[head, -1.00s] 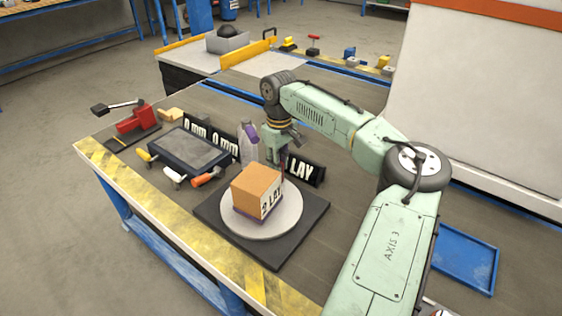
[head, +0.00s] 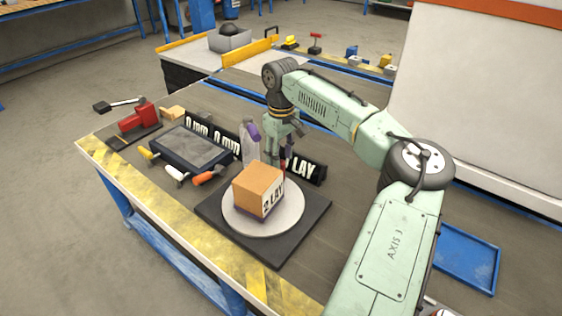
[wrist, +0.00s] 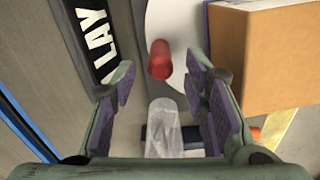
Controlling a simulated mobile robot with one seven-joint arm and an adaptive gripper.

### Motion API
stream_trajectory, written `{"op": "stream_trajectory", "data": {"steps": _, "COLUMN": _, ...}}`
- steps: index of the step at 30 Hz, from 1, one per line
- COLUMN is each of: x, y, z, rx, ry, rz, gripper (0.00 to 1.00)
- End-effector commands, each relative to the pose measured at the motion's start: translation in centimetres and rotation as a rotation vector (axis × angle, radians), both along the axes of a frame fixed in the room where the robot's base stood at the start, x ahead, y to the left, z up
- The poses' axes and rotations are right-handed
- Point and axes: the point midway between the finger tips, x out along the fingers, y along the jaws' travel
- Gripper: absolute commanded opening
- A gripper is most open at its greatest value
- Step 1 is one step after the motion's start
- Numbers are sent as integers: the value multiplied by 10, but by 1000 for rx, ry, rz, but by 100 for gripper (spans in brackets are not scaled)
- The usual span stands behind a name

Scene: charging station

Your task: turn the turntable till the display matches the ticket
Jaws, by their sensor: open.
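The turntable is a pale round disc (head: 240,222) on a dark square base (head: 312,222). A red upright peg (wrist: 159,60) stands near the disc's rim. My gripper (wrist: 161,88) is open and empty, its fingers spread to either side of the peg's line in the wrist view. I cannot tell which item is the ticket.
A clear bottle with a purple cap (head: 250,147) stands beside my gripper. A grey-screened panel (head: 190,148) with coloured handles lies left of the turntable. A red clamp-like tool (head: 137,119) is farther left. A blue tray (head: 466,258) is at the right.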

Motion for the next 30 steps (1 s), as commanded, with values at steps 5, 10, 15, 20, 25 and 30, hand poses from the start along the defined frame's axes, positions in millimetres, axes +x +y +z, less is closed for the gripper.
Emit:
{"op": "stream_trajectory", "data": {"steps": 5, "x": 0, "y": 1, "z": 41, "rx": 2, "ry": -3, "rz": 1, "gripper": 41}}
{"op": "stream_trajectory", "data": {"steps": 10, "x": 0, "y": 1, "z": 72, "rx": 1, "ry": -1, "rz": 0, "gripper": 41}}
{"op": "stream_trajectory", "data": {"steps": 15, "x": 0, "y": 1, "z": 90, "rx": 1, "ry": -1, "rz": 1, "gripper": 41}}
{"op": "stream_trajectory", "data": {"steps": 20, "x": 0, "y": 0, "z": 94, "rx": -1, "ry": 1, "rz": 0, "gripper": 41}}
{"op": "stream_trajectory", "data": {"steps": 25, "x": 0, "y": 0, "z": 94, "rx": -1, "ry": 1, "rz": 1, "gripper": 41}}
{"op": "stream_trajectory", "data": {"steps": 30, "x": -1, "y": 10, "z": 92, "rx": 21, "ry": -6, "rz": 10, "gripper": 30}}
